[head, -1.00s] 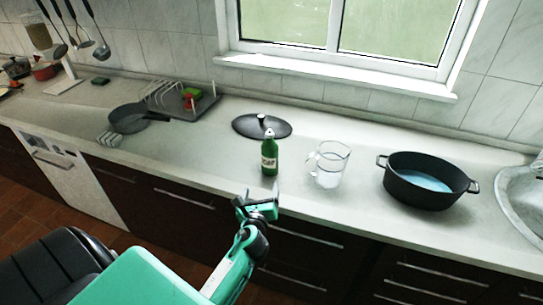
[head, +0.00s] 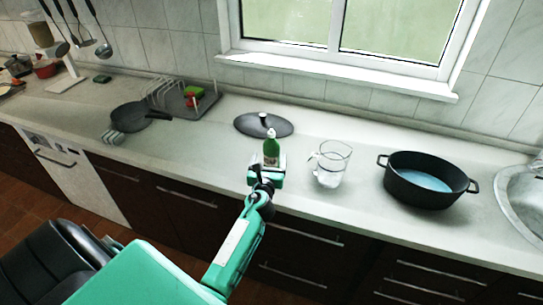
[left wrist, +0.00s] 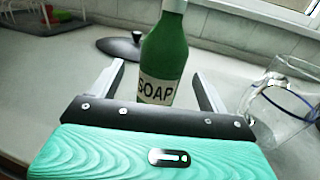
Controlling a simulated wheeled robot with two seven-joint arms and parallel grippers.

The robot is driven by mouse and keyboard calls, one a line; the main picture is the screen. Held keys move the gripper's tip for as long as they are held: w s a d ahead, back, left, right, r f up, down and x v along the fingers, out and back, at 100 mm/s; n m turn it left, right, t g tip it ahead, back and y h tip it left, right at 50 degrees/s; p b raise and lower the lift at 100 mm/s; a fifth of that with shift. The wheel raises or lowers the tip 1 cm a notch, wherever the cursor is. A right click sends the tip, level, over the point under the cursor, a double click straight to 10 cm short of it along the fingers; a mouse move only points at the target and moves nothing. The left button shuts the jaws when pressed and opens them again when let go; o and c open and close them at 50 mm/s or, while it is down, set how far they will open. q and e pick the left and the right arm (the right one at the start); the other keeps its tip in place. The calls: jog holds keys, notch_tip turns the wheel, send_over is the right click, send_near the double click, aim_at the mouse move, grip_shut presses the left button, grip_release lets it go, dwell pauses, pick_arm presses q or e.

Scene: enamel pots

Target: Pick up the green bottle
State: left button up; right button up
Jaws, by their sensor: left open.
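The green bottle (head: 271,149) stands upright on the counter, with its lower part hidden behind my left gripper in the head view. In the left wrist view the bottle (left wrist: 165,55) carries a white label reading "SOAP", and its top is cut off by the frame edge. My left gripper (head: 267,167) is at the bottle's near side. In the left wrist view its open fingers (left wrist: 158,80) stand one on each side of the bottle, with gaps showing between fingers and bottle. My right gripper is not in view.
A glass jug (head: 329,164) stands close right of the bottle, and a dark lid (head: 263,125) lies behind it. A black pot (head: 425,182) stands farther right, by the sink (head: 519,192). A pan (head: 135,117) and a dish rack (head: 185,97) are at left.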

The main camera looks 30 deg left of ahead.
aim_at(271, 155)
pick_arm(q)
jog(key=x, duration=0.5)
jog(key=shift+d, duration=0.15)
jog(key=c, duration=1)
jog(key=shift+c, duration=1.3)
jog(key=shift+r, duration=0.15)
